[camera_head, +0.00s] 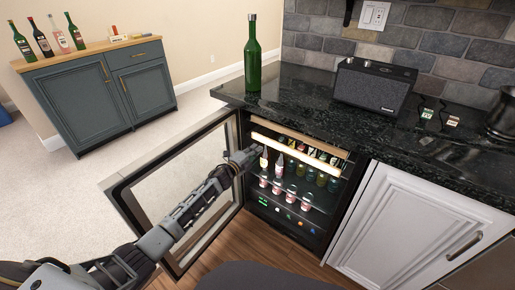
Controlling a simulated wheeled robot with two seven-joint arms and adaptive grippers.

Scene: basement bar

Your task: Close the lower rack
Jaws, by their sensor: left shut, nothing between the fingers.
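A small drinks cooler (325,216) is built in under the black counter. Its glass door (172,190) stands wide open to the left. Inside, upright bottles stand on racks. The lower rack (300,203) holds a row of pink-labelled bottles; I cannot tell how far it sticks out. My left arm reaches from the lower left across the open door. My left gripper (249,155) is shut and empty, at the left side of the cooler opening, near the upper row of bottles and above the lower rack. Whether it touches anything is unclear. My right gripper is not in view.
A wooden strip (300,137) and a bright strip cross the cooler's top. A green bottle (252,62) and black speaker (373,88) stand on the counter (300,98). A white cabinet (414,226) adjoins on the right. A blue-grey cabinet (95,95) stands back left.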

